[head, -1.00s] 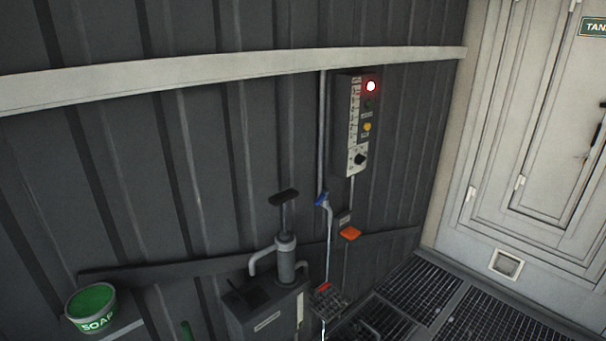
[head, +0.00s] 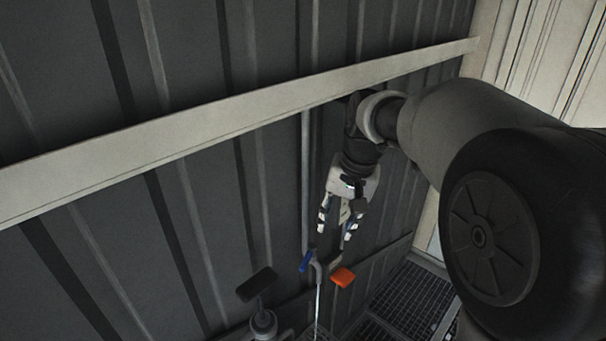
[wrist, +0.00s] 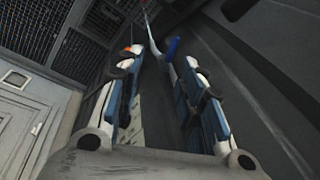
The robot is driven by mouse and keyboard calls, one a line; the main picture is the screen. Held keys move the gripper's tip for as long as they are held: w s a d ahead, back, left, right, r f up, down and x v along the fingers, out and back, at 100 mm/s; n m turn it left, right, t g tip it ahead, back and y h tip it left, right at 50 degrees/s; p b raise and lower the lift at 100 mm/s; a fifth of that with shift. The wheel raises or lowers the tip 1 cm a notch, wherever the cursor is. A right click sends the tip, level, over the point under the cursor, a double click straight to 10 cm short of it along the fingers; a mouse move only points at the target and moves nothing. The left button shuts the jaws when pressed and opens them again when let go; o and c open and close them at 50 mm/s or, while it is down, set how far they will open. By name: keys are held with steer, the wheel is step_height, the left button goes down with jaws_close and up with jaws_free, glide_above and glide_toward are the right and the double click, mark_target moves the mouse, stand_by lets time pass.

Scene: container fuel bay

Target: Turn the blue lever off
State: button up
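The blue lever (head: 307,260) sits on a vertical pipe against the dark corrugated wall, low in the middle of the head view. It also shows in the wrist view (wrist: 173,48), beyond the fingertips and near the right finger. My gripper (head: 336,245) points down just above and to the right of the lever. Its two fingers are apart with nothing between them. In the wrist view my gripper (wrist: 160,62) has a clear gap between the fingers. I cannot tell whether a finger touches the lever.
An orange handle (head: 343,277) is close to the right of the lever, under the right finger. A black pump handle (head: 257,284) stands to the left. A pale beam (head: 200,122) crosses the wall above. Dark grating (head: 408,296) covers the floor at lower right.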

steer(key=m+g+p, duration=0.1)
steer(key=p, duration=0.1)
glide_above(307, 258)
steer(key=s+d, duration=0.2)
steer(key=d, duration=0.2)
step_height(307, 258, down, 4)
steer(key=a+f+b, duration=0.1)
steer(key=f, duration=0.4)
steer(key=w+a+f+b, duration=0.1)
steer(key=f, duration=0.5)
steer(key=a+f+b, duration=0.1)
steer(key=f, duration=0.5)
steer(key=shift+w+a+f+b, duration=0.15)
steer(key=shift+w+a+b, duration=0.15)
steer(key=shift+w+a, duration=0.1)
steer(key=shift+c, duration=0.2)
jaws_close()
